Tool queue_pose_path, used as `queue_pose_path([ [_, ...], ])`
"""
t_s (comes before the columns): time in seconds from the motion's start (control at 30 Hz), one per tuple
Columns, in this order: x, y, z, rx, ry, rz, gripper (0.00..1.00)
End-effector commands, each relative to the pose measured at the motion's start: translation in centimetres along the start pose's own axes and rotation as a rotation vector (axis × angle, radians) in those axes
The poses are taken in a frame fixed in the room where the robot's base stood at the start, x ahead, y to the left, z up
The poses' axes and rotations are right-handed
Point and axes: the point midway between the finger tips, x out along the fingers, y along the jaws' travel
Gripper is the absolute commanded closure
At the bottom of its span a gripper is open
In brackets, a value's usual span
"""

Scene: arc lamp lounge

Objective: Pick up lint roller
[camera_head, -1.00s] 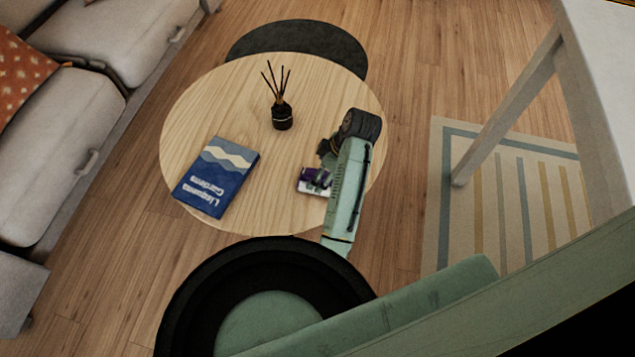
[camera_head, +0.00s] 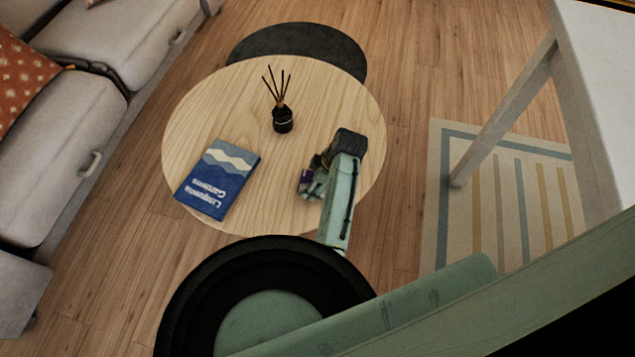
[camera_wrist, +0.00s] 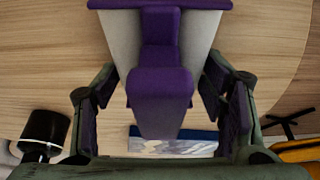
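The lint roller (camera_wrist: 160,95) has a purple handle and a pale grey-white head, seen close up in the wrist view. Its handle stands between the two purple-padded fingers of my gripper (camera_wrist: 158,92). The fingers are spread on either side, with a narrow gap showing at the left; contact at the right is hard to tell. In the head view my gripper (camera_head: 313,181) is low over the right front part of the round wooden table (camera_head: 255,200), and it hides most of the roller.
A blue book (camera_head: 218,178) lies at the table's left front. A dark reed diffuser (camera_head: 282,119) stands near the table's middle back. A grey sofa (camera_head: 75,115) is at the left; a white table (camera_head: 605,90) is at the right. The table's left back is bare.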

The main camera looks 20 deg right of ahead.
Motion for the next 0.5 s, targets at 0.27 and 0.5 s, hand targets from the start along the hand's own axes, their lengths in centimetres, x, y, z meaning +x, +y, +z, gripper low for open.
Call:
queue_pose_path([
  [0.27,-0.03,0.01,0.0,0.0,0.0,0.0,0.56],
  [0.5,-0.03,0.01,-0.01,0.0,0.0,0.0,0.72],
])
